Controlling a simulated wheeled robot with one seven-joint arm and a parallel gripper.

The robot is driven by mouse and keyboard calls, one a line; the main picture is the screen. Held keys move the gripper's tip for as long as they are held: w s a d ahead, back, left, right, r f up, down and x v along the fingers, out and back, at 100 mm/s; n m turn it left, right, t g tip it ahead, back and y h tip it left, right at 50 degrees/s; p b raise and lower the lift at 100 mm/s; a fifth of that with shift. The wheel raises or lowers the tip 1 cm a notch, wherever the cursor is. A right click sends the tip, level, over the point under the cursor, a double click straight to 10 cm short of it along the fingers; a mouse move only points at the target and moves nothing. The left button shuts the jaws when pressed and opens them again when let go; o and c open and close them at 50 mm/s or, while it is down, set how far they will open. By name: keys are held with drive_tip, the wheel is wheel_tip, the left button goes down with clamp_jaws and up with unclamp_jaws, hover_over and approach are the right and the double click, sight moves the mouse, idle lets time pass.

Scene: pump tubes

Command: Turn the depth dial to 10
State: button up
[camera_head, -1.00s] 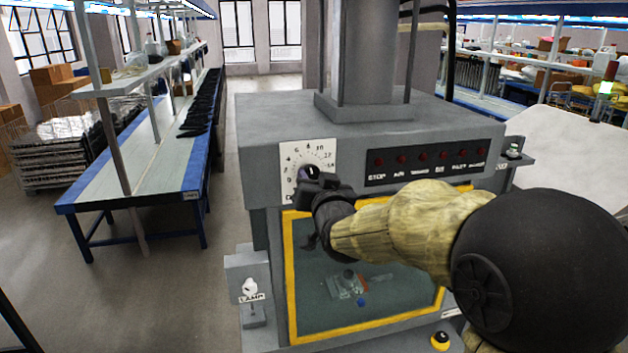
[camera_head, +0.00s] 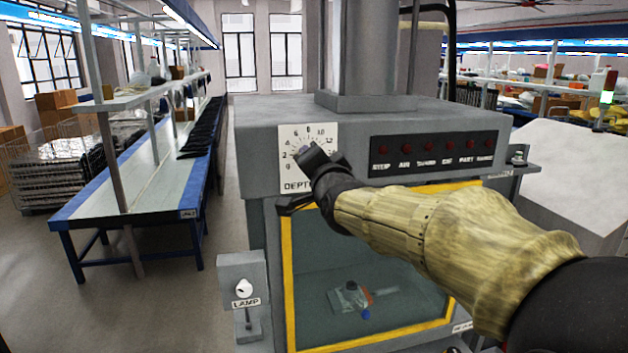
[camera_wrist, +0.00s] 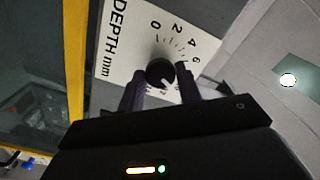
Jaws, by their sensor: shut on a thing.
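The depth dial is a round black knob (camera_wrist: 160,72) on a white plate (camera_head: 288,136) marked DEPTH, on the front left of the grey machine. The wrist view shows the plate (camera_wrist: 119,74) turned sideways, with 0, 2, 4 and 6 readable. My gripper (camera_head: 308,155) is at the dial; in the wrist view my gripper (camera_wrist: 160,82) has one finger on either side of the knob, shut on it. A white mark on the knob points down and slightly right in that view. The scale beyond 6 is partly hidden by my gripper, so the exact reading is unclear.
A row of red indicator lamps (camera_head: 440,150) is right of the dial. Below is a yellow-framed window (camera_head: 291,290). A lamp switch (camera_head: 243,288) sits low on the left. A long workbench (camera_head: 120,195) stands left, with clear floor between.

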drive_tip(key=shift+f+m+b, duration=0.15)
drive_tip(key=shift+m+b, duration=0.4)
drive_tip(key=shift+m, duration=0.05)
drive_tip(key=o, duration=1)
drive_tip(key=shift+s, duration=0.1)
drive_tip(key=p+v, duration=0.1)
drive_tip(key=v, duration=0.3)
drive_tip(key=p+v, duration=0.2)
drive_tip(key=v, duration=0.3)
drive_tip(key=p+v, duration=0.1)
drive_tip(key=v, duration=0.4)
drive_tip(key=shift+s+d+r, duration=0.15)
drive_tip(key=shift+s+r, duration=0.05)
drive_tip(key=shift+r, duration=0.15)
drive_tip(key=p, duration=0.3)
drive_tip(key=shift+s+d, duration=0.15)
drive_tip(key=shift+s, duration=0.05)
